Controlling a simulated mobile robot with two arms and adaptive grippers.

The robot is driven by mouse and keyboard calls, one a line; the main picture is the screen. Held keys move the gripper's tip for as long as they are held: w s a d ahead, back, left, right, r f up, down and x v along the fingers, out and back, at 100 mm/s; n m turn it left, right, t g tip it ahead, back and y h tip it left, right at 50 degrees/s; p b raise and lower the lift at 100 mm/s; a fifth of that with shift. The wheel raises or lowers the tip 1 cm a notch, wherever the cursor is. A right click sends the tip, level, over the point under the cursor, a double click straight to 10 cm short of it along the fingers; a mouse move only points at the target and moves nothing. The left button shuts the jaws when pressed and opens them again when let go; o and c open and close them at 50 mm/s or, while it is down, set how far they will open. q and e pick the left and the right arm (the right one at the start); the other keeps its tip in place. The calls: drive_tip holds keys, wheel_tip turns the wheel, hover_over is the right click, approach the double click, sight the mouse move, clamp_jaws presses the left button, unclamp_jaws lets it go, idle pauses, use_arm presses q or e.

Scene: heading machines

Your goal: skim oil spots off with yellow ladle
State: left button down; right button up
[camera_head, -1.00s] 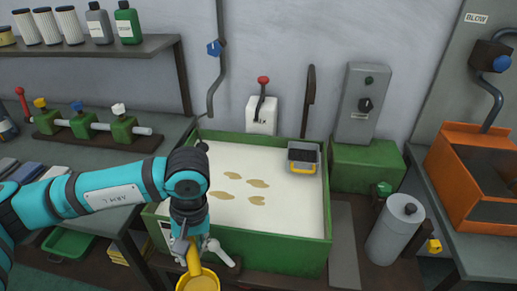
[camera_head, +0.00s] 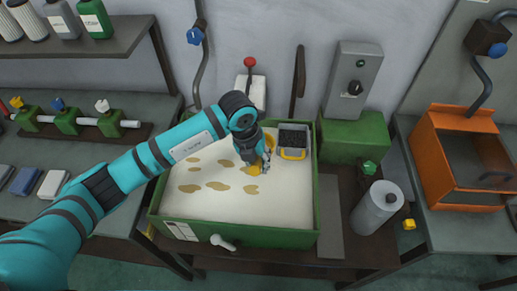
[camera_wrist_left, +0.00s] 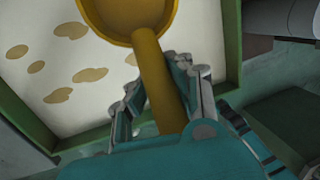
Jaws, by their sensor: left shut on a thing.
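My left gripper (camera_head: 262,166) is shut on the handle of the yellow ladle (camera_head: 256,170), over the right part of the tank. In the left wrist view the ladle (camera_wrist_left: 152,62) runs up from between the fingers (camera_wrist_left: 160,100), its bowl at the top edge. The green tank (camera_head: 265,237) holds pale liquid. Several tan oil spots (camera_head: 217,186) float on it, left of and below the gripper; they also show in the left wrist view (camera_wrist_left: 90,75). Whether the bowl touches the liquid is hard to tell. My right gripper is not in view.
A grey canister (camera_head: 377,208) stands to the right, near an orange bin (camera_head: 462,182). A white box with a red lever (camera_head: 250,92) is behind the tank.

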use_arm(q)
drive_tip(key=shift+d+f, duration=0.1)
drive_tip(key=shift+f, duration=0.25)
drive_tip(key=shift+s+a+f+b+x, duration=0.35)
drive_tip(key=shift+a+b+x, duration=0.75)
drive_tip(key=shift+b+x, duration=3.9)
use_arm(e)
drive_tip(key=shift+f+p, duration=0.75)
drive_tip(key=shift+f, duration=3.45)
use_arm(q)
drive_tip(key=shift+a, duration=12.55)
drive_tip(key=d+p+v, duration=0.2)
drive_tip(key=p+v, duration=0.7)
drive_tip(key=v, duration=0.2)
drive_tip(key=shift+w+r, duration=0.25)
drive_tip(key=shift+w, duration=0.55)
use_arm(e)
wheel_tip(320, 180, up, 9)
